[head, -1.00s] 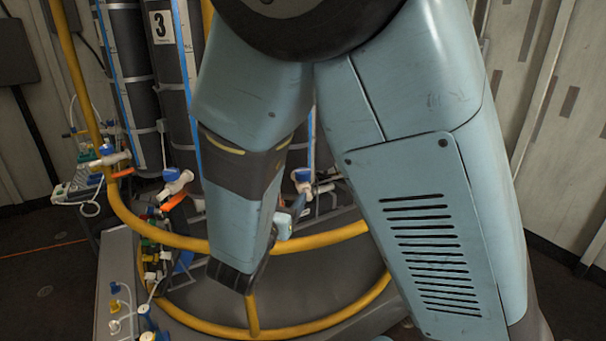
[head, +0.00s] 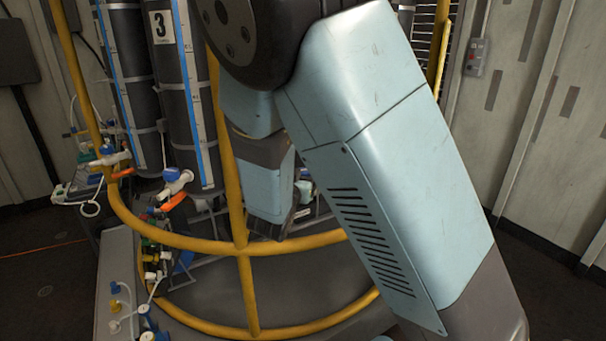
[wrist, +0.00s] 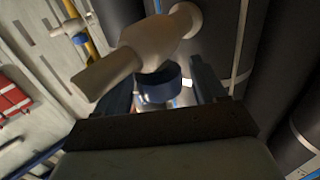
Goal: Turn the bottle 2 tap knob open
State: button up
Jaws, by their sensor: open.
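In the wrist view a pale tap body (wrist: 155,45) with a blue knob (wrist: 158,85) sits just beyond my gripper (wrist: 160,90). The fingers are open, one on each side of the blue knob, and the tap's pale spout reaches across above the left finger. I cannot tell whether the fingers touch the knob. No bottle number is readable there. In the head view my arm hides most of this area; part of a blue and white tap (head: 304,188) shows beside my wrist, which is behind the yellow rail.
A bottle labelled 3 (head: 190,100) stands at the left, with blue and white taps (head: 175,181) and (head: 108,157). Small valves (head: 120,300) line the lower left. A red case (wrist: 12,100) shows in the wrist view.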

jog(key=shift+w, duration=0.1)
jog(key=shift+c, duration=0.2)
jog(key=c, duration=0.9)
jog(key=shift+y, duration=0.3)
jog(key=n+t+y, duration=0.1)
jog(key=n+y, duration=0.3)
jog(key=y, duration=0.1)
jog(key=shift+d+y, duration=0.1)
jog(key=shift+y, duration=0.2)
jog(key=n+y, duration=0.2)
jog(key=y, duration=0.1)
jog(key=n+g+y, duration=0.1)
jog(key=n+y, duration=0.1)
jog(key=y, duration=0.2)
jog(key=shift+n+g, duration=0.3)
jog(key=shift+n, duration=0.1)
jog(key=n+g+y, duration=0.5)
jog(key=y, duration=0.1)
jog(key=shift+y, duration=0.4)
jog(key=shift+n+g+y, duration=1.4)
jog(key=shift+n+g, duration=0.6)
jog(key=shift+g, duration=0.9)
